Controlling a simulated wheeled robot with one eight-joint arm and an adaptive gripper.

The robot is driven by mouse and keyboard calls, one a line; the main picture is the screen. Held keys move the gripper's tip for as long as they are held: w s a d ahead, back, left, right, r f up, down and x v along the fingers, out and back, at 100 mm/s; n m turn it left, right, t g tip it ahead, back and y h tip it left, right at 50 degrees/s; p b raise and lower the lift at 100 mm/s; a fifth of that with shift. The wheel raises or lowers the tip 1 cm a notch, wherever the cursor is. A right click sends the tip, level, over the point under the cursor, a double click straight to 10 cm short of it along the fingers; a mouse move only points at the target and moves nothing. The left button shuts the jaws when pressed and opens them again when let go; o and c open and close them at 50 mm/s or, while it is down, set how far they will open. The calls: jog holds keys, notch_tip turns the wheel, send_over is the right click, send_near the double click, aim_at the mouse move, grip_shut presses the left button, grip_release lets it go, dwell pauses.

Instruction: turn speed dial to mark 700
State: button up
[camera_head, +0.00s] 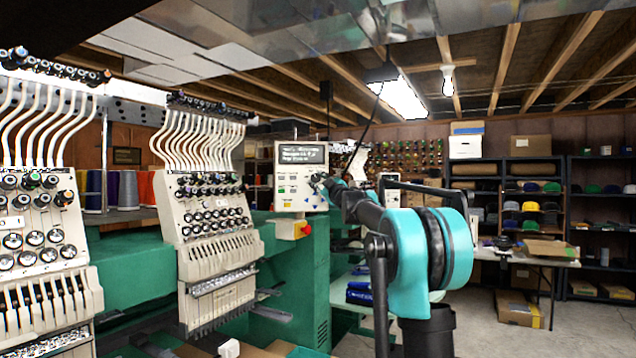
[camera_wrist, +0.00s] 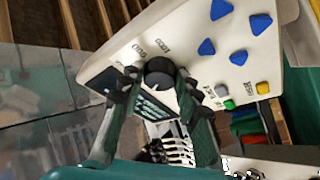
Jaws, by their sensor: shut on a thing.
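The speed dial (camera_wrist: 160,72) is a round black knob on the cream control panel (camera_wrist: 195,55) in the wrist view. My gripper (camera_wrist: 158,80) is shut on the dial, with one finger on each side of it. Small printed marks stand around the dial, tilted and too blurred to read surely. I cannot tell which mark the dial points to. In the head view, the control panel (camera_head: 286,190) has a lit display, and my gripper (camera_head: 318,183) is at its right edge. The dial is hidden there by my gripper.
Blue triangular buttons (camera_wrist: 221,10) and small yellow, green and grey buttons sit near the dial. A red stop knob (camera_head: 306,229) is below the panel. The green embroidery machine (camera_head: 130,255) with thread heads fills the left. Open floor (camera_head: 585,325) lies at the right.

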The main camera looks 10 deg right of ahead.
jog(key=shift+n, duration=0.6)
jog(key=o, duration=1.2)
jog(key=shift+c, duration=0.2)
jog(key=v, duration=1.2)
jog(key=shift+d+r, duration=0.1)
jog(key=shift+d, duration=0.05)
